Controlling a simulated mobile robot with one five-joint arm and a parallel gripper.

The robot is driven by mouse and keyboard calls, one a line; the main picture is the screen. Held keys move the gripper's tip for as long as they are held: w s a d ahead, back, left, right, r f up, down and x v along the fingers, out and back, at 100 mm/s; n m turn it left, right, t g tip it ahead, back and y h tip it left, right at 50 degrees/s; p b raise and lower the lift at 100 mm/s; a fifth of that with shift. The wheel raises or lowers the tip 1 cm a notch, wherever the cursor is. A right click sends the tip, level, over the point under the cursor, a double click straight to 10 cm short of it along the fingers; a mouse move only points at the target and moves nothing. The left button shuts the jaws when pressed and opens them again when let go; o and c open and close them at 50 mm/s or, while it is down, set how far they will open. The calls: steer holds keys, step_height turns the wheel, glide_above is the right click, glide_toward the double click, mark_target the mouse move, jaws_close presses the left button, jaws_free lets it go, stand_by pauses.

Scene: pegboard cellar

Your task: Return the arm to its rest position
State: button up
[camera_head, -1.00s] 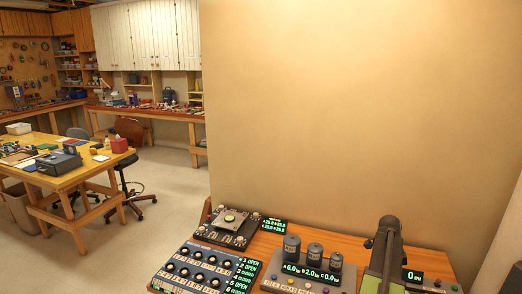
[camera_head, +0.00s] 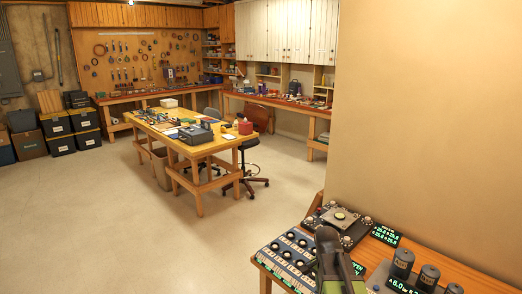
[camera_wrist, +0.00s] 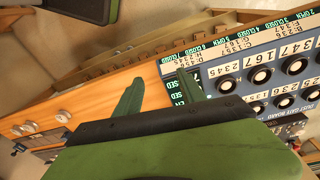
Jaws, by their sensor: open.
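My arm shows in the head view at the lower middle, a dark link with a green part (camera_head: 352,284), raised in front of the bench; its fingertips cannot be made out there. In the wrist view my gripper (camera_wrist: 160,86) has its two green fingers spread apart, with nothing between them. They are over the wooden bench edge and beside the blue dust gate board (camera_wrist: 250,78). That board, with rows of black knobs and green displays, also shows in the head view (camera_head: 283,257), partly hidden by my arm.
The wooden bench (camera_head: 385,251) holds a dark panel with a plate (camera_head: 340,219) and dark cylinders (camera_head: 403,264). A tan wall (camera_head: 430,120) rises behind it. A yellow table (camera_head: 204,149) and a chair (camera_head: 257,118) stand farther back. Open floor (camera_head: 90,220) lies to the left.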

steer(key=s+a+n+y, duration=0.1)
steer(key=s+a+n, duration=0.4)
steer(key=a+n, duration=0.5)
steer(key=shift+s+a+f+n, duration=0.15)
steer(key=shift+a+f+n, duration=0.05)
steer(key=shift+n, duration=0.7)
